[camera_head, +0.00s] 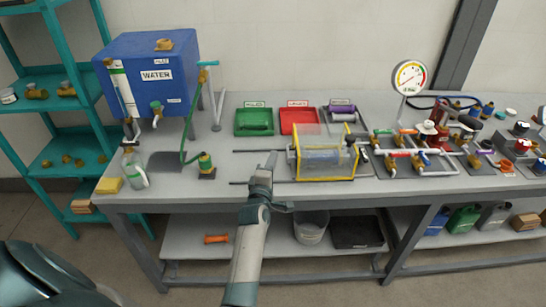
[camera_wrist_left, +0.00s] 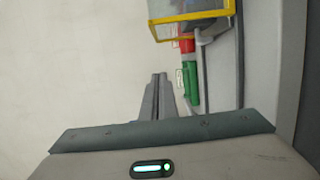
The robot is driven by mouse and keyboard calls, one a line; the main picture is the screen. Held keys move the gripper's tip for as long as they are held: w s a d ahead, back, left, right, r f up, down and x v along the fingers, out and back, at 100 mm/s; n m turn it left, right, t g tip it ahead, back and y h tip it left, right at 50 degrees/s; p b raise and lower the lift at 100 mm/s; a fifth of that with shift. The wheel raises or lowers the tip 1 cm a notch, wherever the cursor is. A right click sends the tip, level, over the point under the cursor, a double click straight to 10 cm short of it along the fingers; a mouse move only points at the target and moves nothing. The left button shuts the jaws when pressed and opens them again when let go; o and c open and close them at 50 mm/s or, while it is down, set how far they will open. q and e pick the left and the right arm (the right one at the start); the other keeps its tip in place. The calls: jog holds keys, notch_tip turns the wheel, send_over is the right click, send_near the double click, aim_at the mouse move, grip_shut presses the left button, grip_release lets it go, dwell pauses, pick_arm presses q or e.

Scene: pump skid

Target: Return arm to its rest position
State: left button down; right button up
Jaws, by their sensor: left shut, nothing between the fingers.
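My left gripper (camera_head: 269,163) is over the front part of the grey bench, just left of the yellow-framed clear guard. Its fingers are shut and empty; they also show together in the left wrist view (camera_wrist_left: 159,80). The left forearm crosses the bench's front edge from below. No other gripper shows in either view; my right gripper is out of sight.
The grey bench (camera_head: 232,190) holds a blue water tank (camera_head: 180,75), the yellow-framed guard (camera_head: 328,178), green (camera_head: 254,121) and red trays, a gauge (camera_head: 409,77) and valve piping at right. A teal shelf (camera_head: 85,110) stands left. Bench space left of the gripper is fairly clear.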

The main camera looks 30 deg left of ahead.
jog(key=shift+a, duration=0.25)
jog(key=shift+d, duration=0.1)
